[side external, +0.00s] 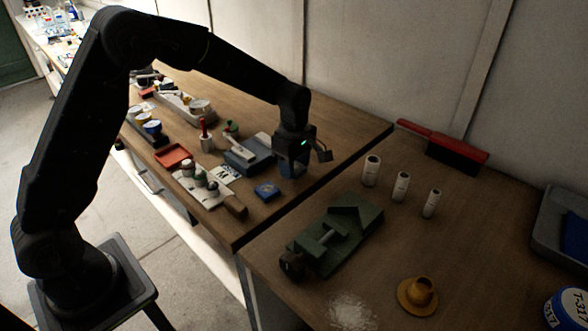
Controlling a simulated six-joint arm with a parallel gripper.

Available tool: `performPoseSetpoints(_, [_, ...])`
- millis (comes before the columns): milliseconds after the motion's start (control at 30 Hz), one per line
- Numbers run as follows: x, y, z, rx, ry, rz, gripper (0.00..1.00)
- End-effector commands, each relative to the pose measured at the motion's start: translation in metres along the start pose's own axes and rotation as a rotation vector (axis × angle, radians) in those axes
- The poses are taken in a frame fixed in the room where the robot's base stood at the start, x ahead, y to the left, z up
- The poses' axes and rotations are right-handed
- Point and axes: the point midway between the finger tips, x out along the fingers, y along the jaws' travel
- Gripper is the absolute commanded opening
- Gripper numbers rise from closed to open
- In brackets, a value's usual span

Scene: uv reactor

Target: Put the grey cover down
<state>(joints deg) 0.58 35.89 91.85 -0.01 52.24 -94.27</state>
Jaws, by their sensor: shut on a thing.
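My gripper (293,166) points down over the back table, near its right end. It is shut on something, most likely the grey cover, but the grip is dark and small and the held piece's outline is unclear. A grey-blue box (247,158) sits just left of my gripper, with a pale piece (238,147) on its top. A small blue block (267,191) lies on the table in front of my gripper, apart from it. I cannot tell whether the held piece touches the table.
A white board with several small bottles, a red tray (173,156) and a wooden block (235,206) lie left of my gripper. On the front table are a green vise-like fixture (337,236), white cylinders (401,187), a red brush (447,150) and a brass flanged piece (417,294).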

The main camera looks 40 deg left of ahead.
Motion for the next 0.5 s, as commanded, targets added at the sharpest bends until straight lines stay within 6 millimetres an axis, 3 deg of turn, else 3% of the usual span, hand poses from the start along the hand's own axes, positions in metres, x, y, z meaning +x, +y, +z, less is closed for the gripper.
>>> performPoseSetpoints(133, [0.017, 0.000, 0.000, 0.000, 0.000, -0.001, 0.23])
performPoseSetpoints(500, [0.021, 0.000, -0.001, 0.000, 0.000, -0.001, 0.23])
